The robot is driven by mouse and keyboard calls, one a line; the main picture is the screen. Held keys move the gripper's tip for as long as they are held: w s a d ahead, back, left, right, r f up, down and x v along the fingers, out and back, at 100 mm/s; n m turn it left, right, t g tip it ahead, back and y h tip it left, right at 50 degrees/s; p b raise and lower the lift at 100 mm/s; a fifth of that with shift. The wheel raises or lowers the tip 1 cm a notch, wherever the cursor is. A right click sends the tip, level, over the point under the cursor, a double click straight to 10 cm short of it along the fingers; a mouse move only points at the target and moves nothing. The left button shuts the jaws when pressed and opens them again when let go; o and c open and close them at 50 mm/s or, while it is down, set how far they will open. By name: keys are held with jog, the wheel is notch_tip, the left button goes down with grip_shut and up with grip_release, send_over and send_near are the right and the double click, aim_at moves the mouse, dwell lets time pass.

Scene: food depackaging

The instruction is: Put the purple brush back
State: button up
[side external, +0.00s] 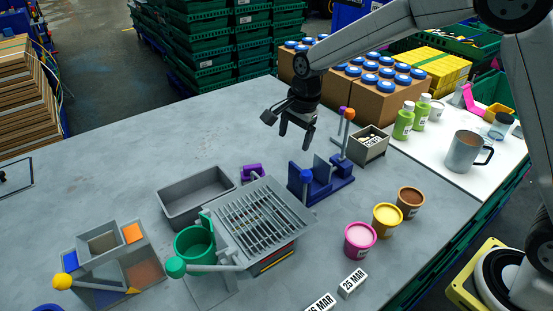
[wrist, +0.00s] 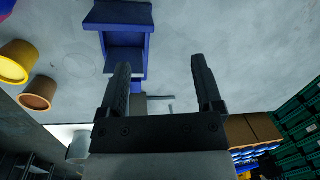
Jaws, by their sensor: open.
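A small purple piece (side external: 251,171), which looks like the purple brush, lies on the table between the grey tray and the slotted grate. Its shape is too small to make out fully. A dark blue holder (side external: 318,186) with upright plates stands right of the grate; it also shows at the top of the wrist view (wrist: 122,18). Another small purple tip (side external: 342,111) shows beside an orange knob on upright rods behind the holder. My gripper (side external: 296,138) is open and empty, in the air above and behind the holder. Its two fingers (wrist: 161,75) show apart in the wrist view.
A grey tray (side external: 172,215), a slotted grate (side external: 263,214) and a green cup (side external: 193,246) stand left of the holder. A grey bin (side external: 368,150) is close behind it. Pink (side external: 360,240), yellow (side external: 386,219) and brown (side external: 410,202) tubs stand right. The table's back left is clear.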

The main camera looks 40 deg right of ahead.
jog(key=s+d+f+n, duration=0.1)
jog(key=s+d+n, duration=0.1)
jog(key=s+n, duration=0.3)
jog(key=s+d+f+n, duration=0.1)
jog(key=s+d+n, duration=0.1)
jog(key=s+n, duration=0.3)
jog(key=s+d+f+n+t+h, duration=0.1)
jog(key=s+d+n, duration=0.2)
jog(key=s, duration=0.8)
jog(key=shift+s+f+n, duration=0.3)
jog(key=shift+s+n, duration=0.05)
jog(key=shift+n, duration=0.65)
